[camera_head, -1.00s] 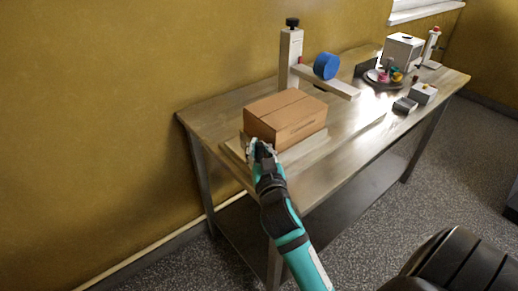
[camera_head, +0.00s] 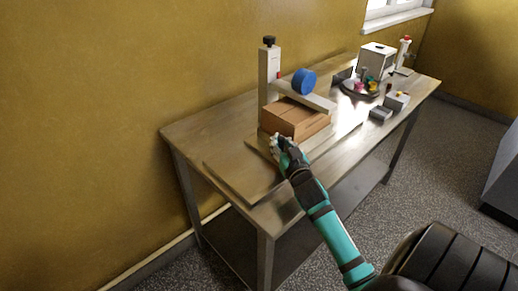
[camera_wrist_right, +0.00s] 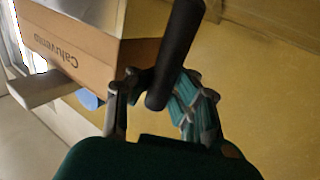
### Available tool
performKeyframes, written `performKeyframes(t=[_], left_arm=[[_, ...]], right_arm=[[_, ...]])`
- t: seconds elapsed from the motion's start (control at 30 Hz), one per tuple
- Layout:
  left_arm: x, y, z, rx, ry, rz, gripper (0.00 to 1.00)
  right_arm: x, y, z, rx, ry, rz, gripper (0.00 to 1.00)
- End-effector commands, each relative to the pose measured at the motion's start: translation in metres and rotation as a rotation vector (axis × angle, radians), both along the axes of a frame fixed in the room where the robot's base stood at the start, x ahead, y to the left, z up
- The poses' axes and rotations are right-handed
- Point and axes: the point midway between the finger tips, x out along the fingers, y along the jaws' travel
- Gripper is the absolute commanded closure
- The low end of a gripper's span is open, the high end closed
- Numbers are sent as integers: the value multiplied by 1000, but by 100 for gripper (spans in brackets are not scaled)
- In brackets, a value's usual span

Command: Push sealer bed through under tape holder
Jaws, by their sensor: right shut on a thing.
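A brown cardboard box (camera_head: 295,118) sits on the sealer bed (camera_head: 262,150), a flat board on the table. The tape holder is an upright post (camera_head: 264,85) with a black knob, a pale arm (camera_head: 310,95) and a blue tape roll (camera_head: 304,81). The box's far part is under the arm. My right gripper (camera_head: 284,146) is at the bed's near end, close behind the box. In the wrist view, my right gripper (camera_wrist_right: 160,95) is shut around a dark cylindrical handle (camera_wrist_right: 178,50) beside the box (camera_wrist_right: 80,50). My left gripper is out of view.
The table (camera_head: 190,133) has bare room at its near left end, with a flat plate (camera_head: 235,180) there. Beyond the holder are a round tray (camera_head: 350,93) of coloured things, a white box (camera_head: 377,58) and small grey boxes (camera_head: 381,113).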

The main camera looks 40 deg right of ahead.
Motion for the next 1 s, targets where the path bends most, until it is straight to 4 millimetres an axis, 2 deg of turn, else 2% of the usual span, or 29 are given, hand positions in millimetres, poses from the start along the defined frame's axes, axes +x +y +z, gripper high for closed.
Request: performKeyframes(t=[0.03, 0.1, 0.4, 0.63, 1.0], left_arm=[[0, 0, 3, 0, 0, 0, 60], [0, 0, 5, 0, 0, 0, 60], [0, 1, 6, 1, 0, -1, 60], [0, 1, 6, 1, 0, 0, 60], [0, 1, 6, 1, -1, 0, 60]], right_arm=[[-2, -20, -4, -4, 20, -14, 100], [-1, -38, -5, -4, 20, -15, 100], [3, -98, -6, -2, 18, -14, 100], [5, -120, -6, -1, 17, -14, 100], [6, -126, -7, 2, 18, -13, 100]])
